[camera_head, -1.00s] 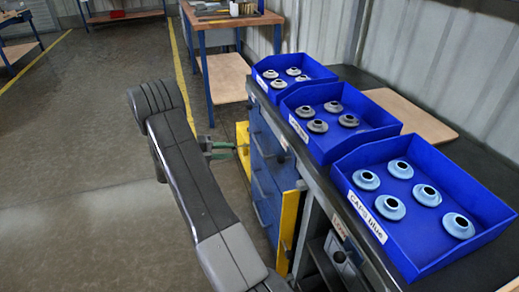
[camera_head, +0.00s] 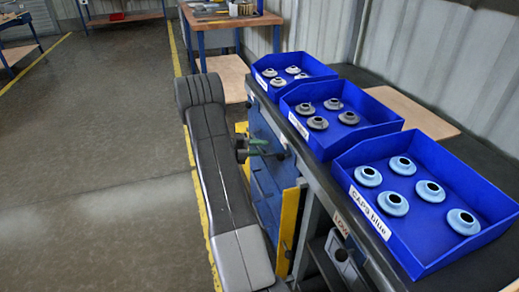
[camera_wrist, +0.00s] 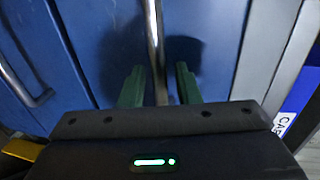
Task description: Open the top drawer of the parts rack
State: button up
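The parts rack has blue drawer fronts (camera_head: 265,185) in a yellow-edged frame under the bench top. My gripper (camera_head: 262,150), with green fingers, is at the upper drawer front (camera_head: 262,125). In the wrist view, the two green fingers of my gripper (camera_wrist: 159,88) stand apart, with a metal bar handle (camera_wrist: 152,35) running between them. Clear gaps show on both sides of the handle, so the gripper is open around it. A second bar handle (camera_wrist: 35,100) is on the neighbouring blue front at the left. The drawers look shut.
Blue bins of grey caps (camera_head: 322,150) and blue caps (camera_head: 420,245) stand on the dark bench top (camera_head: 490,255). A yellow post (camera_head: 288,228) edges the rack. A wooden-topped table (camera_head: 228,20) stands behind. The floor (camera_head: 100,150) at left is clear.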

jog(key=shift+c, duration=0.4)
grip_shut()
jog(key=shift+a, duration=0.1)
